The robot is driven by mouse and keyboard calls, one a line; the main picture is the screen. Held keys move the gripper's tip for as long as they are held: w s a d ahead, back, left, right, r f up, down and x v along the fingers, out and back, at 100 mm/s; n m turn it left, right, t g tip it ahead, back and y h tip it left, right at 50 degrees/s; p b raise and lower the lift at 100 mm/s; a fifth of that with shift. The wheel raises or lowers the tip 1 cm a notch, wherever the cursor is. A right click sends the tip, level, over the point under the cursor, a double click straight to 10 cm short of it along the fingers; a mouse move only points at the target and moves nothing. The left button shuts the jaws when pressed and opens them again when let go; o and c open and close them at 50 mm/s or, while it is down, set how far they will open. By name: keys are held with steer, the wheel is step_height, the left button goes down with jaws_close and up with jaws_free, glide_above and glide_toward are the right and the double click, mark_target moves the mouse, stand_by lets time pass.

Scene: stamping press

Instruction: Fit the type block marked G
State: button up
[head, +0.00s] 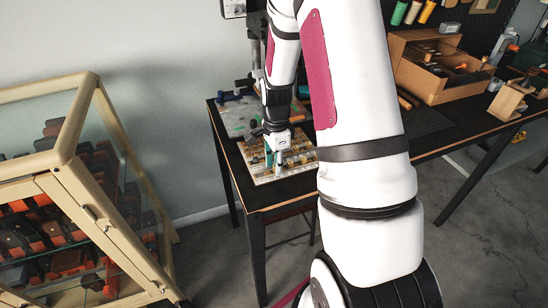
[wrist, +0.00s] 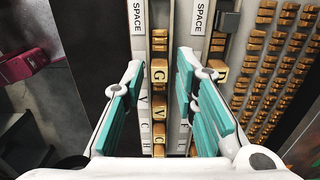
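The type block marked G (wrist: 159,73) is a brass-coloured block standing in a narrow column of a type tray (head: 262,176) on the black table. Blocks marked V (wrist: 159,106) and C (wrist: 159,129) sit below it in the same column. My gripper (wrist: 160,76) is open, its teal-padded fingers on either side of the column with G between the tips. I cannot tell how far above the block they are. In the head view my gripper (head: 277,156) points down over the tray; the block letters are too small to read there.
White strips with letters and SPACE labels (wrist: 138,16) flank the column. Rows of small brass type (wrist: 277,60) fill the right side. A dark grey block (wrist: 228,22) sits at the upper right.

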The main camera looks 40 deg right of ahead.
steer(key=shift+f, duration=0.1)
jaws_close()
steer(key=shift+r+p, duration=0.75)
steer(key=shift+r, duration=1.35)
steer(key=shift+s+d, duration=0.1)
